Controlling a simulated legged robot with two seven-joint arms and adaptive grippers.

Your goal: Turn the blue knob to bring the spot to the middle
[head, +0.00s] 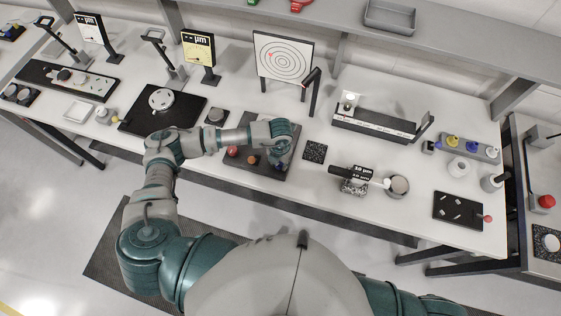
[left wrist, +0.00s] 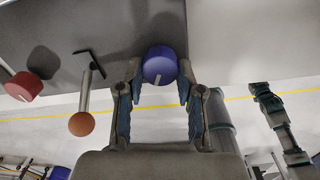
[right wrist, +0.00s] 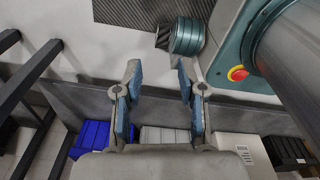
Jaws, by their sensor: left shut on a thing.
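The blue knob (left wrist: 160,65), with a pale mark on its face, sits between the fingertips of my left gripper (left wrist: 157,90) in the left wrist view. That gripper is shut on it. In the head view my left gripper (head: 283,150) is over the dark fixture plate (head: 240,167) and mostly hides the knob. A white target board (head: 296,58) with concentric rings stands behind. A small red spot (head: 270,55) shows left of the ring centre. My right gripper (right wrist: 160,95) is open and empty in the right wrist view.
A red knob (left wrist: 22,86) and an orange ball on a metal rod (left wrist: 82,123) stand beside the blue knob. A black speckled square (head: 315,152) lies right of the plate.

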